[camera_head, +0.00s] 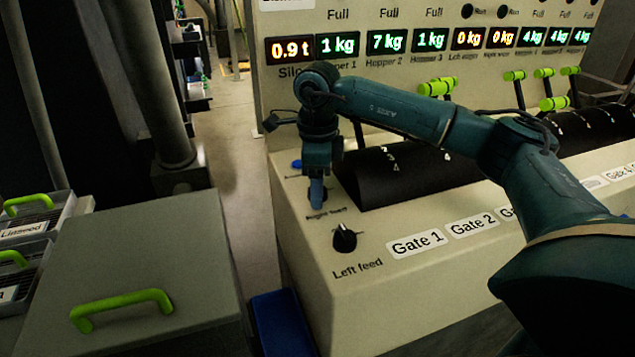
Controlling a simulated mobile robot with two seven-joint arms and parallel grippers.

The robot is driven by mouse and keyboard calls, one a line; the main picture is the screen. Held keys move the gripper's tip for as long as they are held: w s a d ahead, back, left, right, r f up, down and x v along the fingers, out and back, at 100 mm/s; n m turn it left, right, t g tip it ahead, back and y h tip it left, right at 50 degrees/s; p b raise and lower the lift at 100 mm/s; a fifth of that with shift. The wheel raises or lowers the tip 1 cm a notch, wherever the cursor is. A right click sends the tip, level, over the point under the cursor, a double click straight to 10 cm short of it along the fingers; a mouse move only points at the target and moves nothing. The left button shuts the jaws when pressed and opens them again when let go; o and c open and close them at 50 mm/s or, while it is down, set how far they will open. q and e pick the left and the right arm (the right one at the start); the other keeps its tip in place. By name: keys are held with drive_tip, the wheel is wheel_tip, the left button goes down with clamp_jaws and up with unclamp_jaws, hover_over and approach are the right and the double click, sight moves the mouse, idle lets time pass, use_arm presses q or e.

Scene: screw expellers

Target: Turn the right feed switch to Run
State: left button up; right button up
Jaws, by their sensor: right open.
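My right gripper (317,195) points down over the left end of the beige control console (350,293). It is open, with its fingers close above a small label that is hard to read. A blue thing shows between or just behind the fingers; I cannot tell its shape. The black Left feed knob (344,238) stands in front of the gripper, apart from it. I cannot see a right feed switch; my right arm covers much of the console's right side. My left gripper is not in view.
A blue button (297,163) sits behind the gripper. Black curved gate panels (410,172) with green-handled levers (436,88) run along the console. A display panel (400,15) rises behind. A grey box with a green handle (122,305) stands at the left. Floor shows between.

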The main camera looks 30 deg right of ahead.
drive_tip(key=c, duration=1)
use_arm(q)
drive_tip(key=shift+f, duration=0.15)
use_arm(e)
drive_tip(key=m, duration=0.3)
drive_tip(key=shift+r+m+p, duration=0.1)
drive_tip(key=shift+m+p, duration=0.3)
drive_tip(key=m, duration=0.2)
drive_tip(key=shift+m+p, duration=0.3)
drive_tip(key=m, duration=0.2)
drive_tip(key=shift+m, duration=0.3)
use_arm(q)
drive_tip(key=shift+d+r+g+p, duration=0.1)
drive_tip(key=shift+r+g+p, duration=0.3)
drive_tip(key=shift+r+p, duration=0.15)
use_arm(e)
drive_tip(key=shift+m, duration=1.4)
